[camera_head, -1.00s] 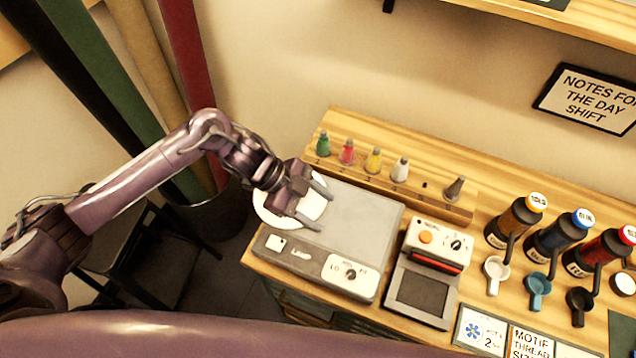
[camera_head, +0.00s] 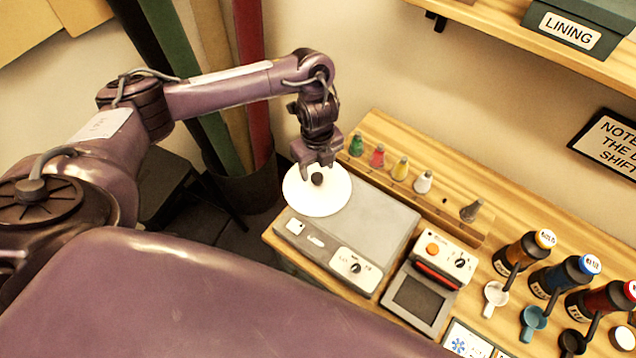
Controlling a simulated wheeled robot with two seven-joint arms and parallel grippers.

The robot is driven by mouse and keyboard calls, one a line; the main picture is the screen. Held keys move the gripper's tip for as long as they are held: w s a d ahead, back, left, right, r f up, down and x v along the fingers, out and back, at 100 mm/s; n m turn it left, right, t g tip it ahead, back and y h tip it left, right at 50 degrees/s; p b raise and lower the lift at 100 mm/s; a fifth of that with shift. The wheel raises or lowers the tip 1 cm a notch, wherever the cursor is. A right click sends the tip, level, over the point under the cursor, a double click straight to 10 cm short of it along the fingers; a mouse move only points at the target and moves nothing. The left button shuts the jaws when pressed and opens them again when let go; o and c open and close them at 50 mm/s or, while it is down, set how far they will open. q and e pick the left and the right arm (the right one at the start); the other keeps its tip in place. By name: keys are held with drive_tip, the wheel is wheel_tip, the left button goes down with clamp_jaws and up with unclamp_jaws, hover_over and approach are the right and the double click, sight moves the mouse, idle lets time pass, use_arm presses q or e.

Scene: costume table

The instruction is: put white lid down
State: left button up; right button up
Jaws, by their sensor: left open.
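The white lid (camera_head: 318,201) is a round white disc with a dark knob (camera_head: 317,180) at its middle. It lies at the left end of the grey device (camera_head: 383,222) on the wooden table, partly overhanging its left edge. My left gripper (camera_head: 318,176) is open, pointing down, with its fingers at either side of the knob. Whether the fingers touch the knob cannot be told. My right gripper is not in view.
Small coloured bottles (camera_head: 401,168) stand in a wooden rack behind the device. Fabric rolls (camera_head: 248,90) stand in a bin (camera_head: 246,186) at the left.

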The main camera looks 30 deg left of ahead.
sight(317, 176)
use_arm(q)
wheel_tip(317, 176, down, 3)
drive_tip(key=shift+s+f+b, duration=0.1)
drive_tip(key=shift+b, duration=0.25)
clamp_jaws()
